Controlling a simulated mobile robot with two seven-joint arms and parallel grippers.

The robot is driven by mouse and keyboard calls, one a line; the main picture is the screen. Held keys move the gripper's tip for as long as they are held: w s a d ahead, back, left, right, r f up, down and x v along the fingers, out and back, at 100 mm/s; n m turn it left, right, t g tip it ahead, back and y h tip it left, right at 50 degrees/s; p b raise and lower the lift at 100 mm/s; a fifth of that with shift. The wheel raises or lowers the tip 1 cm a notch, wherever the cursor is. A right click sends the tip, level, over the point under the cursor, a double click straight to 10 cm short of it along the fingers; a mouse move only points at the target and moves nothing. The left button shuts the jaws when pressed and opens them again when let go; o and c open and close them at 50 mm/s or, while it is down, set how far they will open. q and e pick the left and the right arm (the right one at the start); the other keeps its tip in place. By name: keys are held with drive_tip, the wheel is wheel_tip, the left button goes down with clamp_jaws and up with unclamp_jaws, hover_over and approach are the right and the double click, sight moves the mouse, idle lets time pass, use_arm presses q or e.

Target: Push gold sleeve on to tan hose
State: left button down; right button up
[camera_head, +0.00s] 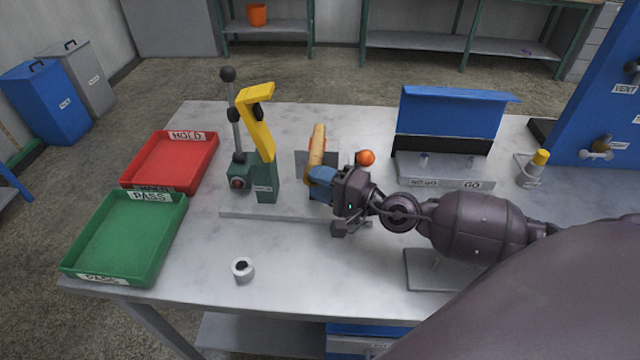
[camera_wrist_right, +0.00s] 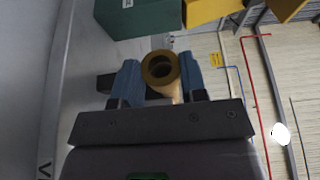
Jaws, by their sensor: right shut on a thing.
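The tan hose (camera_head: 318,140) stands out beyond my right gripper in the head view, on the light base plate beside the green press. In the right wrist view, a gold ring with a dark hole, the gold sleeve (camera_wrist_right: 147,72), sits between the blue fingers. A tan length of hose (camera_wrist_right: 175,93) shows just below it. My right gripper (camera_head: 322,182) is shut on the gold sleeve; its blue fingers (camera_wrist_right: 160,82) flank it. How far the sleeve overlaps the hose is hidden. My left gripper is not in view.
A green press with a yellow head (camera_head: 256,120) and black-knobbed lever stands left of the hose. Red (camera_head: 160,178) and green (camera_head: 120,245) trays lie at the left. An orange ball (camera_head: 365,157) and a blue-backed gauge stand (camera_head: 450,115) are close right. The front table is mostly clear around a white ring (camera_head: 242,275).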

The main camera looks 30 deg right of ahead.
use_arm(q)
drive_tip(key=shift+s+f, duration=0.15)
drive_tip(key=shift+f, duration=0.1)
use_arm(e)
drive_tip(key=shift+w+d, duration=0.2)
drive_tip(key=o, duration=1.2)
drive_tip(key=shift+s+r, duration=0.1)
drive_tip(key=shift+o, duration=0.4)
drive_tip(key=shift+f, duration=0.2)
drive_tip(key=v, duration=0.1)
drive_tip(key=b+v, duration=0.1)
drive_tip(key=v, duration=0.1)
drive_tip(key=shift+d+f+b, duration=0.1)
drive_tip(key=shift+f+b, duration=0.2)
drive_tip(key=shift+f, duration=0.05)
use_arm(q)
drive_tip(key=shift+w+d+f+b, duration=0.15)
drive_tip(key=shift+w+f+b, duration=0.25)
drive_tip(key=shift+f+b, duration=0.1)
use_arm(e)
drive_tip(key=r+v, duration=0.1)
drive_tip(key=v, duration=0.6)
drive_tip(key=shift+s+r, duration=0.2)
drive_tip(key=shift+s, duration=0.15)
